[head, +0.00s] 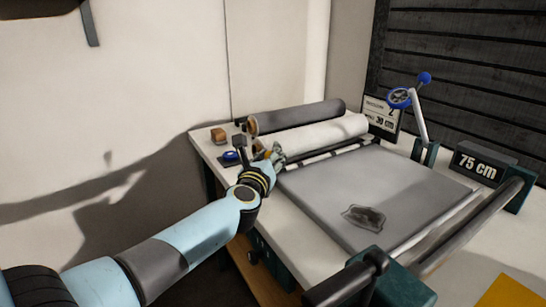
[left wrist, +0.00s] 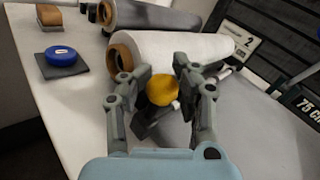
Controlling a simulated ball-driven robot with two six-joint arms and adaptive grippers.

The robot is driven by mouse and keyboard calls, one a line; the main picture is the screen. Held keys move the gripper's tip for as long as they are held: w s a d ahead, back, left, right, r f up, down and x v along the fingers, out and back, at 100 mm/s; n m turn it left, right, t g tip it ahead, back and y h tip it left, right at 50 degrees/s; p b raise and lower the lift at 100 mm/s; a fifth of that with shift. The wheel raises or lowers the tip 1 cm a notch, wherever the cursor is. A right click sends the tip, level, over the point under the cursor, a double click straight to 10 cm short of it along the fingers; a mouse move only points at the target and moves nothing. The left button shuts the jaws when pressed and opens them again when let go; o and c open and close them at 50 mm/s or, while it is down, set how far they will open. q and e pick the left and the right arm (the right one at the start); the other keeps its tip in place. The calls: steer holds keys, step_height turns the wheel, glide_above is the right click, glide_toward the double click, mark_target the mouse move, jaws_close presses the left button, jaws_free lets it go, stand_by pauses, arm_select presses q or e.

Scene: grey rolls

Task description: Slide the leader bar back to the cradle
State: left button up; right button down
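The leader bar (head: 340,151) is a dark bar lying across the table in front of the white roll (head: 325,134). A yellow ball knob (left wrist: 163,90) shows at its left end. Contact is hard to see. The bar's left end is partly hidden by the gripper. I cannot tell which part is the cradle. My right gripper is not in view.
A dark roll (head: 300,115) lies behind the white one. A blue round thing on a dark pad (left wrist: 61,56) and a brown block (left wrist: 49,17) stand at the left. A grey sheet (head: 370,187) with a dark patch covers the table front. A blue-knobbed crank (head: 420,115) and a "75 cm" sign (head: 478,164) stand at the right.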

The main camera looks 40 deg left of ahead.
arm_select(q)
steer(key=o, duration=0.5)
steer(key=shift+s+a, duration=0.2)
steer(key=shift+s, duration=0.05)
steer(key=shift+o, duration=0.2)
steer(key=shift+w+d, duration=0.1)
steer(key=shift+s+d, duration=0.2)
steer(key=shift+s, duration=0.2)
steer(key=v, duration=1.1)
steer(key=shift+s, duration=0.1)
